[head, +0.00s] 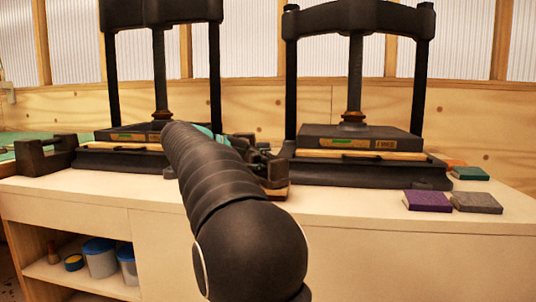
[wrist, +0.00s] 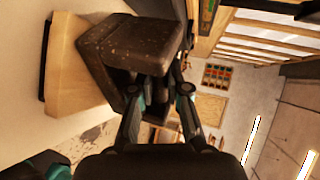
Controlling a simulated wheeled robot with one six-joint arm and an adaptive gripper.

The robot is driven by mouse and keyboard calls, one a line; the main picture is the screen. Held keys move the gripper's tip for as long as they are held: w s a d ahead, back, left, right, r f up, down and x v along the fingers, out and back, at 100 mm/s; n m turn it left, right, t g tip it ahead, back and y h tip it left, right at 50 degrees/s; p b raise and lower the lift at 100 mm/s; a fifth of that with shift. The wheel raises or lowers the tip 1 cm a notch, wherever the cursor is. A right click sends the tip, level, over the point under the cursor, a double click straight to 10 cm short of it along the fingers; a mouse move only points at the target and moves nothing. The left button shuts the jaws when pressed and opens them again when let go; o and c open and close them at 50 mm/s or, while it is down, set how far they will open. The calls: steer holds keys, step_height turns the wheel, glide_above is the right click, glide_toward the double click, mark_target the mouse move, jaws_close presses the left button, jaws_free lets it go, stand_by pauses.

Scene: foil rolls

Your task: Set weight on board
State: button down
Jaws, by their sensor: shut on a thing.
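The weight (wrist: 135,45) is a worn dark brown block. My gripper (wrist: 160,95) is shut on its handle part, with a finger on each side in the wrist view. The pale wooden board (wrist: 72,65) lies right beside the weight's face there, on the bench side. I cannot tell whether weight and board touch or a thin gap is left. In the head view my gripper (head: 258,155) is between the two presses, largely hidden by my arm. The board's edge (head: 277,193) shows below it.
A left press (head: 120,160) and a right press (head: 355,172) stand close on either side. Another dark block with a handle (head: 45,157) sits at the bench's left. A purple book (head: 427,201) and a grey book (head: 476,203) lie at the right. The front bench top is clear.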

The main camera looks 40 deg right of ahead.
stand_by(0.3)
steer(key=c, duration=1.2)
jaws_free()
steer(key=shift+f, duration=0.1)
steer(key=shift+o, duration=0.2)
steer(key=v, duration=1.2)
steer(key=shift+p, duration=0.4)
